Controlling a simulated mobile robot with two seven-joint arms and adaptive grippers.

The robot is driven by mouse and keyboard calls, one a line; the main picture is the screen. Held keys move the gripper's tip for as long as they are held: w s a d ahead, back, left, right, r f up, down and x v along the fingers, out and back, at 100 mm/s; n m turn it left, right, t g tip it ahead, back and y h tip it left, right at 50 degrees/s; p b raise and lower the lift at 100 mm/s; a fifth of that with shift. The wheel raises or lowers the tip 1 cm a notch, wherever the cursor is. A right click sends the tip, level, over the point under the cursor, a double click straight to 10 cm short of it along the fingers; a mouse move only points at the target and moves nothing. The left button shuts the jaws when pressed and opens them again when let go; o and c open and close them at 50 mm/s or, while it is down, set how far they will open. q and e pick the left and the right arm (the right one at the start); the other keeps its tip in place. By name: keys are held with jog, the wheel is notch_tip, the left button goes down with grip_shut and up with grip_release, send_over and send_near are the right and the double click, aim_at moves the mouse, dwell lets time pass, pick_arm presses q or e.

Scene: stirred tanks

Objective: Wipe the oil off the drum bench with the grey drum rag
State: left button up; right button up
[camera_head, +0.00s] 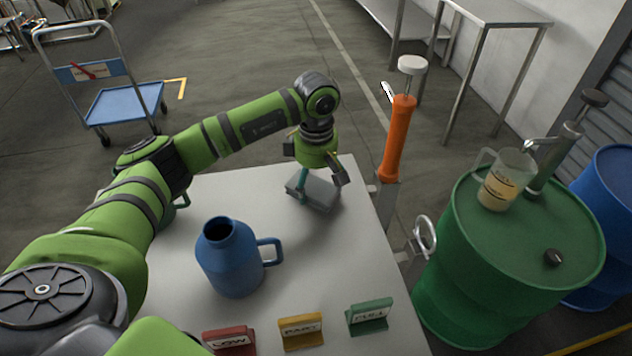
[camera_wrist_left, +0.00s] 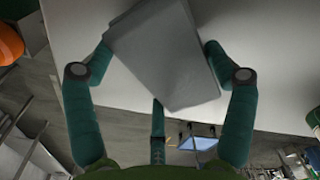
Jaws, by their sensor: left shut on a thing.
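The grey drum rag (camera_head: 322,194) is a folded, block-like pad near the far right part of the pale drum bench (camera_head: 225,182). My left gripper (camera_head: 319,182) points down and is shut on the rag. In the left wrist view the rag (camera_wrist_left: 165,55) sits between the teal fingers, with the bench top (camera_wrist_left: 265,65) behind it. I cannot tell whether the rag touches the bench. No oil patch can be made out on the bare bench; the rag and arm hide part of the top. My right gripper is not in view.
A blue jug (camera_head: 232,262) stands mid-bench. Red LOW (camera_head: 230,340), yellow PART (camera_head: 302,331) and green FULL (camera_head: 370,316) signs line the front. An orange pump (camera_head: 397,140) rises beyond the right edge. A green drum (camera_head: 510,270) carries a clear measuring jug (camera_head: 507,180).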

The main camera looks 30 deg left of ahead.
pick_arm(q)
jog(key=r, duration=0.1)
jog(key=r+p, duration=0.1)
jog(key=r, duration=0.1)
jog(key=shift+s+a+r, duration=0.25)
jog(key=shift+r, duration=0.05)
notch_tip(320, 180, up, 2)
jog(key=shift+w+d+r+p, duration=0.1)
jog(key=shift+w+p, duration=0.05)
jog(key=shift+p, duration=0.75)
jog(key=shift+r+p, duration=0.4)
jog(key=shift+r, duration=0.25)
